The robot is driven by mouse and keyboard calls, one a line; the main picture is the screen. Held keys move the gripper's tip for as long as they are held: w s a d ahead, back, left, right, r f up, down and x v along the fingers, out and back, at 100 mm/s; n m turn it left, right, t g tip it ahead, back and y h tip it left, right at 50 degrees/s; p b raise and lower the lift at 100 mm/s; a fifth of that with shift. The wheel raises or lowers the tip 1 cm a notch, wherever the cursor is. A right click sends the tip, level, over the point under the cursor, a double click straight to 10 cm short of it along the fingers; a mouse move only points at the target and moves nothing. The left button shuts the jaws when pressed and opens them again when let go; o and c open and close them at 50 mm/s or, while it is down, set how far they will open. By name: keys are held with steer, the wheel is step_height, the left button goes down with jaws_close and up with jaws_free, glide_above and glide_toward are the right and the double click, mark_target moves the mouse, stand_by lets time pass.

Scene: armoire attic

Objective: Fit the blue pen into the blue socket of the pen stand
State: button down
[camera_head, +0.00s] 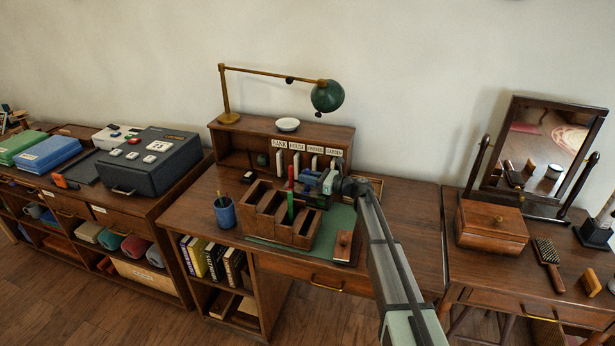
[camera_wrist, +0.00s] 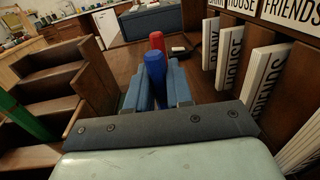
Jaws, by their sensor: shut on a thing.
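My gripper (camera_head: 308,181) is over the back of the desk, just right of the upright red pen (camera_head: 291,172). In the wrist view, its two blue fingers (camera_wrist: 157,92) are shut on the blue pen (camera_wrist: 155,66), whose top stands up between them. The red pen (camera_wrist: 157,41) shows just beyond the blue one. A green pen (camera_head: 290,206) stands upright in front of the red one, by the wooden compartments; it also shows at the left of the wrist view (camera_wrist: 30,118). The blue pen's lower end is hidden, and I cannot make out the pen stand's blue socket.
A wooden organiser (camera_head: 268,232) with several compartments stands at the desk front. A blue pen cup (camera_head: 225,212) is to its left. Labelled upright cards (camera_wrist: 230,52) and the wooden shelf (camera_head: 235,135) line the back. A lamp (camera_head: 326,96) hangs above. The desk right of my arm looks mostly clear.

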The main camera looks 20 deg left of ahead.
steer(key=c, duration=0.9)
jaws_free()
steer(key=shift+c, duration=0.2)
steer(key=s+d, duration=0.1)
steer(key=d, duration=1.2)
steer(key=shift+d, duration=0.4)
